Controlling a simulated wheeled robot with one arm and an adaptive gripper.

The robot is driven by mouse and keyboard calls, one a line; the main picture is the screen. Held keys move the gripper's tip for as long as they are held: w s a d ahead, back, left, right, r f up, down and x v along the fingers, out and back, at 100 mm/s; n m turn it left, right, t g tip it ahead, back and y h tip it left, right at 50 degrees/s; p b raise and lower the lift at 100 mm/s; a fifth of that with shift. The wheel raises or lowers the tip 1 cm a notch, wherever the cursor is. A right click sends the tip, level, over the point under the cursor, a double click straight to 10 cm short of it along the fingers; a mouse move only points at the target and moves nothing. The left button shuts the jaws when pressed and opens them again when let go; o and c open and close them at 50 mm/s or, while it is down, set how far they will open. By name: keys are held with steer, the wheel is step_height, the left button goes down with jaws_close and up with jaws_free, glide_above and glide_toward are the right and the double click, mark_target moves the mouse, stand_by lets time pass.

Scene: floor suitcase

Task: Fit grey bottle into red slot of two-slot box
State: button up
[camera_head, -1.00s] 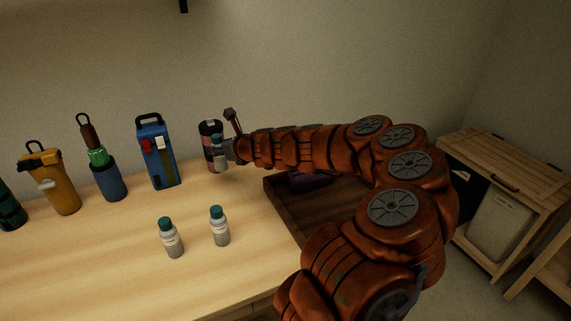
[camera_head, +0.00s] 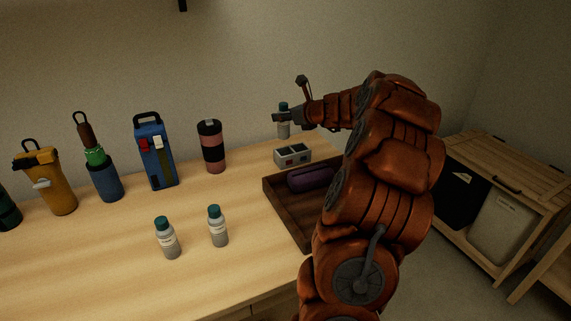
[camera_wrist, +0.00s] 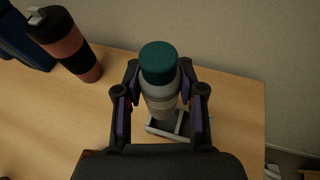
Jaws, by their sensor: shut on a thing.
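A grey bottle with a teal cap (camera_head: 283,125) is held upright in my gripper (camera_head: 285,117), which is shut around it. The bottle also shows between the two fingers in the wrist view (camera_wrist: 160,95). The small grey two-slot box (camera_head: 293,156) stands on the table near its back edge. The bottle's base appears above the box, with a gap in the head view. In the wrist view the box (camera_wrist: 178,137) shows below the bottle, partly covered by it.
Two similar grey bottles (camera_head: 167,238) (camera_head: 218,227) stand at the front of the table. A dark wooden tray (camera_head: 285,213) with a purple case (camera_head: 310,178) lies just in front of the box. A pink-and-black tumbler (camera_head: 211,147) and a blue container (camera_head: 155,153) stand left.

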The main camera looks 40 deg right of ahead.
steer(key=shift+d, duration=0.2)
step_height(320, 180, down, 10)
steer(key=shift+r+b, duration=0.1)
steer(key=shift+b, duration=1.05)
steer(key=o, duration=1.2)
steer(key=p+v, duration=0.1)
steer(key=v, duration=1.1)
